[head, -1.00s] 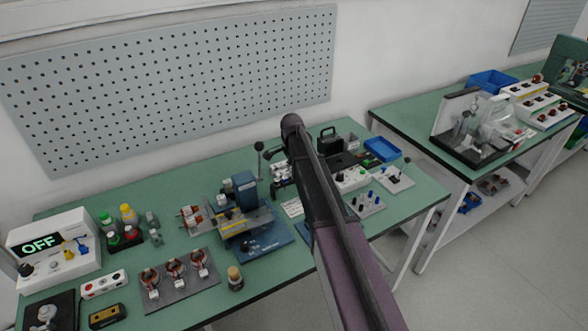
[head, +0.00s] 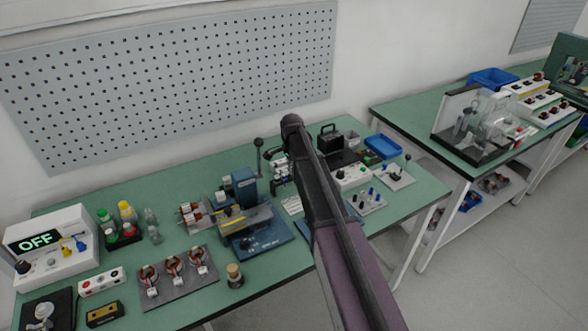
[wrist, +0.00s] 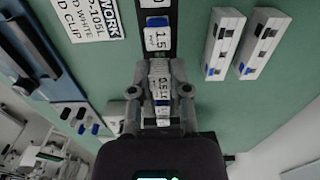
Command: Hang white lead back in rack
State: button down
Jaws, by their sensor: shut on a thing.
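My gripper (wrist: 160,92) is shut on a small white labelled piece (wrist: 160,75) in the wrist view. The piece sits between the two fingers, in line with a dark strip (wrist: 156,48) that carries a white block marked 1.5 (wrist: 157,36). I cannot tell whether the piece touches the strip, or whether it belongs to a white lead. No lead or lead rack can be made out clearly. In the head view my own arm hides the gripper and the bench below it.
In the wrist view, two long pale blocks (wrist: 223,45) (wrist: 262,43) lie to the right and a printed card (wrist: 84,15) to the left. In the head view, a blue machine (head: 240,190), a blue tray (head: 382,146) and a black case (head: 331,138) stand on the green bench.

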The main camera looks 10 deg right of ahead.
jog(key=shift+f+b, duration=0.5)
jog(key=shift+f, duration=0.15)
jog(key=c, duration=0.5)
grip_release()
jog(key=shift+s, duration=0.1)
jog(key=shift+r, duration=0.15)
